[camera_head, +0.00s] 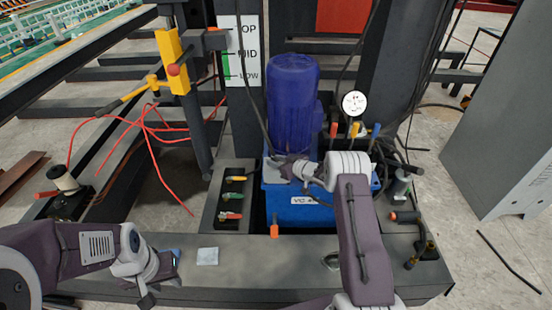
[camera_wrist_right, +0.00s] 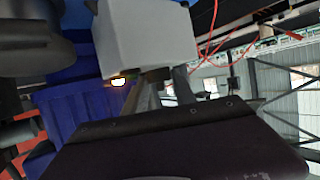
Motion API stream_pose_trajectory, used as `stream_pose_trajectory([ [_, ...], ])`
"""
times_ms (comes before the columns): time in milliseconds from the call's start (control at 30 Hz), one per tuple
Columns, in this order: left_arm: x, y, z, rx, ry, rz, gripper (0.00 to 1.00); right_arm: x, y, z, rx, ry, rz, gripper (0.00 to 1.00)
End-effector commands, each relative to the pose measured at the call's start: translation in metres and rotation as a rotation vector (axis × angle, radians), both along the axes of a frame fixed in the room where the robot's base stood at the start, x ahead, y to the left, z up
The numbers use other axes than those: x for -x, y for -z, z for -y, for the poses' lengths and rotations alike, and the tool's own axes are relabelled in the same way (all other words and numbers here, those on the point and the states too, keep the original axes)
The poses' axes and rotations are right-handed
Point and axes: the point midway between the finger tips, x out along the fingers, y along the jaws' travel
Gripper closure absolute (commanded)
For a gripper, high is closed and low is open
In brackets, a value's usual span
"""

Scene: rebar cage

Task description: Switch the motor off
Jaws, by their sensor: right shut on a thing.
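The blue motor (camera_head: 293,95) stands upright on a blue tank (camera_head: 300,207) in the middle of the head view. My right gripper (camera_head: 275,167) is at the motor's lower front left side. In the right wrist view a light grey box (camera_wrist_right: 145,35) is close to the right gripper (camera_wrist_right: 168,90), with a small glowing lamp (camera_wrist_right: 118,81) beside it. The right fingers are shut on a small dark part at the box, mostly hidden. My left gripper (camera_head: 165,268) is low at the left, over the dark front beam; its opening is unclear.
A gauge (camera_head: 354,103) and coloured levers stand right of the motor. A valve panel (camera_head: 233,195) with yellow, green and red handles is to the left. Red cables (camera_head: 150,130) hang at the left. A grey cabinet (camera_head: 505,120) stands right, with open floor before it.

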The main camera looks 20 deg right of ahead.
Motion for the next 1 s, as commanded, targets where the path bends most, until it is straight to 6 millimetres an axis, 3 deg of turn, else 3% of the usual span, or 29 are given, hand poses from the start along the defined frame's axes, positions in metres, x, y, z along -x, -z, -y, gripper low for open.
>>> stream_pose_trajectory([
  [467,0.0,-0.004,0.0,0.0,0.0,0.0,0.64,-0.001,-0.002,0.001,0.002,-0.054,0.003,1.0],
  [500,0.0,-0.004,0.0,0.0,0.0,0.0,0.64,-0.001,-0.002,0.001,0.002,-0.054,0.003,0.57],
  [533,0.0,-0.004,0.0,0.0,0.0,0.0,0.64,-0.001,-0.002,0.001,0.002,-0.054,0.003,0.49],
  [867,0.0,-0.004,0.0,0.0,0.0,0.0,0.64,0.001,-0.001,0.002,0.002,-0.054,0.001,0.47],
  [1000,0.0,-0.012,0.0,0.0,0.0,0.0,0.64,0.011,-0.009,0.009,0.001,-0.052,-0.001,0.47],
])
